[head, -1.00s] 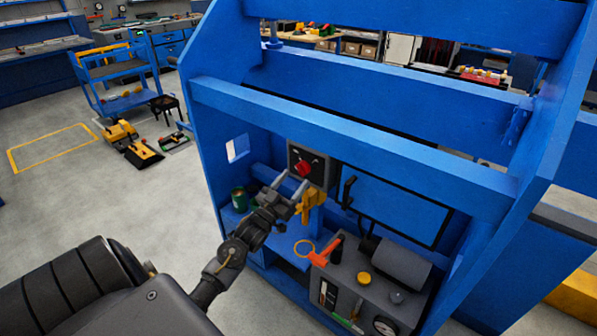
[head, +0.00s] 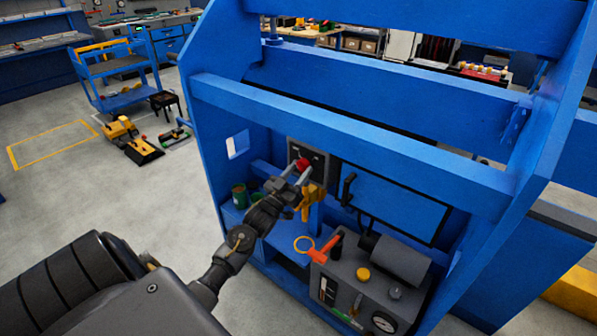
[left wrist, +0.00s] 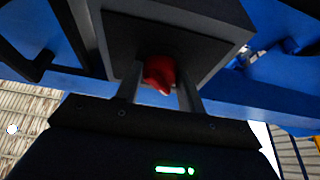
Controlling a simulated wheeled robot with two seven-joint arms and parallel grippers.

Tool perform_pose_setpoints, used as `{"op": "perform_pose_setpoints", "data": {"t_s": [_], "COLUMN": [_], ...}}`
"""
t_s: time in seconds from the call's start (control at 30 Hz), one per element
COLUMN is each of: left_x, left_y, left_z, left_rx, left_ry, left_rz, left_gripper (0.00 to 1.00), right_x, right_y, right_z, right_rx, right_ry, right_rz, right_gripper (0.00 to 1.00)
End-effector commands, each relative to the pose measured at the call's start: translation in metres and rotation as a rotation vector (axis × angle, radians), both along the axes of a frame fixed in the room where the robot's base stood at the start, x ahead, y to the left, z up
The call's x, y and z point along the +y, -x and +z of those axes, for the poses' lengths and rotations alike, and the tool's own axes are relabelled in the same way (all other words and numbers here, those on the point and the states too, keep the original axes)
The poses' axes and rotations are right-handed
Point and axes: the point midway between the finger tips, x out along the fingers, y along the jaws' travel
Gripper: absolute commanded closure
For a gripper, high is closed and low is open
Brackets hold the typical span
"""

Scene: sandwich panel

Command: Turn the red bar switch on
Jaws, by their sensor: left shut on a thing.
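The red bar switch (head: 302,165) sits on a dark grey box (head: 321,160) fixed inside the blue frame. My left gripper (head: 297,172) reaches up to it from below left, with its two fingers around the red bar. In the left wrist view the red bar (left wrist: 159,73) shows between the two fingertips (left wrist: 159,88), in front of the dark box face. The gripper is shut on the bar. The fingers hide part of the bar, and I cannot tell its exact angle. My right gripper is not in view.
A blue beam (head: 350,130) crosses above the switch box. A yellow part (head: 311,200) hangs just below it. A black handle (head: 347,190) and blue door are to the right. A grey unit (head: 365,290) with an orange-red lever (head: 325,250) stands lower right.

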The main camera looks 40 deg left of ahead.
Motion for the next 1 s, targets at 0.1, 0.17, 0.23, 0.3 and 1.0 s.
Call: {"op": "perform_pose_setpoints", "data": {"t_s": [0.1,0.17,0.23,0.3,1.0], "left_x": [0.000,0.000,0.001,0.001,0.006], "left_y": [0.000,0.000,0.000,0.000,0.000], "left_z": [0.000,0.000,0.000,-0.001,0.001], "left_rx": [0.000,0.000,0.001,0.000,0.015], "left_ry": [-0.006,-0.016,-0.035,-0.064,-0.668], "left_rz": [0.000,0.000,0.001,0.000,-0.002], "left_gripper": [0.84,0.84,0.84,0.84,0.84], "right_x": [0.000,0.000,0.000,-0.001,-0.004], "right_y": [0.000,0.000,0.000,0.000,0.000], "right_z": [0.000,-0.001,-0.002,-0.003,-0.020], "right_rx": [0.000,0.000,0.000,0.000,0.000], "right_ry": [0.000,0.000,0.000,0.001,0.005], "right_rz": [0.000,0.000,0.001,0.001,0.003], "right_gripper": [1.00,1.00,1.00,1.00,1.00]}}
